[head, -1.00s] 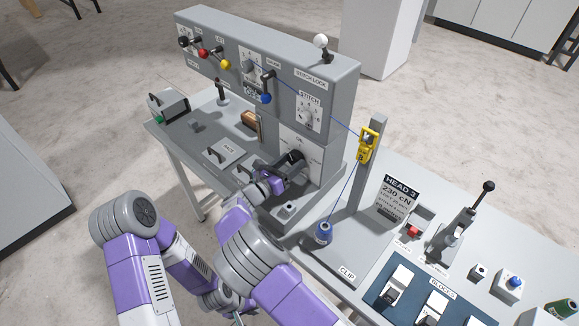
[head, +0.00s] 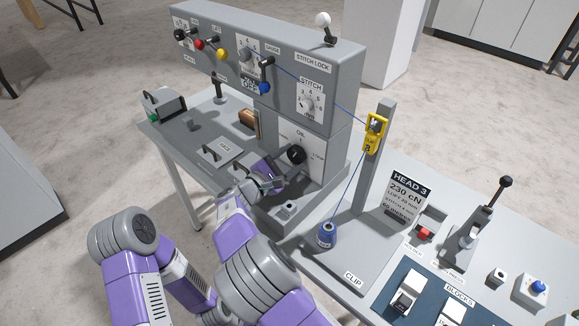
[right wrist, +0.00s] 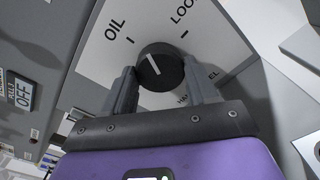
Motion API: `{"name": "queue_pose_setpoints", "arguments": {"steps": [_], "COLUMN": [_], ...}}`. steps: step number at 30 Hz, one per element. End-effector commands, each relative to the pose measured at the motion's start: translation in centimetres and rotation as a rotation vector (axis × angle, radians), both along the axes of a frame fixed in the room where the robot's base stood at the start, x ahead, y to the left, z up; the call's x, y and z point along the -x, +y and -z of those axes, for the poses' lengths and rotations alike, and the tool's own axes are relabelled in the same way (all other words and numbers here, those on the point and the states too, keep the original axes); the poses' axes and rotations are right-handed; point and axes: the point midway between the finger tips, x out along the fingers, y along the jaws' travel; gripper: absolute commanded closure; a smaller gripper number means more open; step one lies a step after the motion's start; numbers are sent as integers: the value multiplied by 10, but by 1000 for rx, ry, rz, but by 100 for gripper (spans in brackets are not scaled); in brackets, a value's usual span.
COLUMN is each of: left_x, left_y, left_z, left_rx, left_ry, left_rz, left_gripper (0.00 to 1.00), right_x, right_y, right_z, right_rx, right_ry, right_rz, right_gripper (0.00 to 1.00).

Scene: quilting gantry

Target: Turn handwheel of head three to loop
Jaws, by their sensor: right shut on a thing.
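The handwheel of head three is a round black knob (head: 297,154) on a white dial plate (head: 317,160) on the front of the grey machine. In the right wrist view the knob (right wrist: 160,66) carries a white pointer line, which points roughly at the tick by OIL. The LOOP tick is to the right of it. My right gripper (head: 280,177) is at the knob, and in the wrist view its two fingers (right wrist: 157,80) flank the knob, shut on it. My left gripper is not in view.
Above the dial is the STITCH dial (head: 309,104). A blue cone (head: 326,235) stands right of my arm, its thread rising to a yellow clip (head: 374,133) on a post. A HEAD 3 card (head: 406,195) and a black-knobbed lever (head: 480,220) stand further right.

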Motion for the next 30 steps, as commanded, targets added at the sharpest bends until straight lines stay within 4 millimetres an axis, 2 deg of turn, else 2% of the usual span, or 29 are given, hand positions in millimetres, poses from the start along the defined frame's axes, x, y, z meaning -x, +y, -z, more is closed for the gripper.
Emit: {"name": "queue_pose_setpoints", "arguments": {"steps": [1, 21, 30], "left_x": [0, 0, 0], "left_y": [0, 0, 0], "left_z": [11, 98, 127], "left_rx": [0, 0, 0], "left_ry": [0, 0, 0], "left_rz": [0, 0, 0], "left_gripper": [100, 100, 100], "right_x": [0, 0, 0], "right_y": [0, 0, 0], "right_z": [5, 6, 4], "right_rx": [-34, -483, -654], "right_ry": [-32, -482, -654], "right_rz": [0, 0, 1], "right_gripper": [73, 73, 73]}}
